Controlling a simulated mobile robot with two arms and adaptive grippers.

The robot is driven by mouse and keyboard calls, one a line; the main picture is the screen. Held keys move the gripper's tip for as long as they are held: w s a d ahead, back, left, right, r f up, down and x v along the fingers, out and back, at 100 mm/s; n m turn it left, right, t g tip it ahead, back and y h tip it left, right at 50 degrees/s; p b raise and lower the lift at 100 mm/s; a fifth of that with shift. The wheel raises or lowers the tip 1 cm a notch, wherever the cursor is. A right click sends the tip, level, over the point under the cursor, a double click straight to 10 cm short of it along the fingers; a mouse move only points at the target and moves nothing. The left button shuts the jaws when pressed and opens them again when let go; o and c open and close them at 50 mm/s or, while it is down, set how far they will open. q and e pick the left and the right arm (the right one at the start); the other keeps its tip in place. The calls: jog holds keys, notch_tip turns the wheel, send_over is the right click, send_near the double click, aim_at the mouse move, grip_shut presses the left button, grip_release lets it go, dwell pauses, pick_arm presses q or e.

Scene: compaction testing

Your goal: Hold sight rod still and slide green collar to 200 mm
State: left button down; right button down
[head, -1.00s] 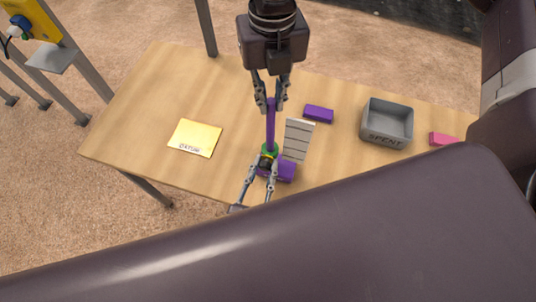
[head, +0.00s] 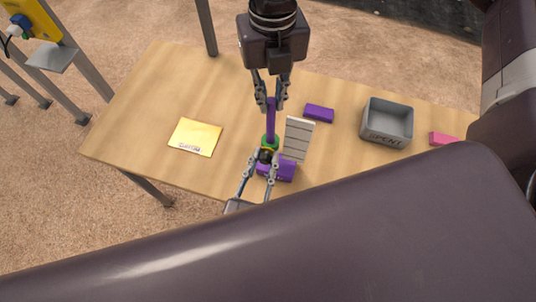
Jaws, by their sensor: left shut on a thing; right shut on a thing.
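The purple sight rod (head: 270,122) stands at the middle of the table, beside a pale marked scale board (head: 298,138) and above a purple base (head: 285,171). The green collar (head: 270,142) is around the lower part of the rod. My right gripper (head: 270,104) comes from above in the picture and is shut on the upper end of the rod. My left gripper (head: 266,158) comes from below and is shut at the collar, with a dark and yellow part between its fingers. The fingers partly hide the collar's lower side. The scale's marks are too small to read.
A yellow plate marked DATUM (head: 195,136) lies to the left. A purple block (head: 319,113), a grey bin marked SPENT (head: 387,123) and a pink block (head: 443,139) are to the right. My dark arm covers the lower picture.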

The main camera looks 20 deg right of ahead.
pick_arm(q)
jog(key=shift+r, duration=2.6)
jog(key=c, duration=1.7)
grip_release()
jog(key=shift+o, duration=0.4)
jog(key=shift+f, duration=0.1)
jog(key=v, duration=0.6)
jog(key=shift+s+a, duration=0.1)
jog(key=v, duration=1.2)
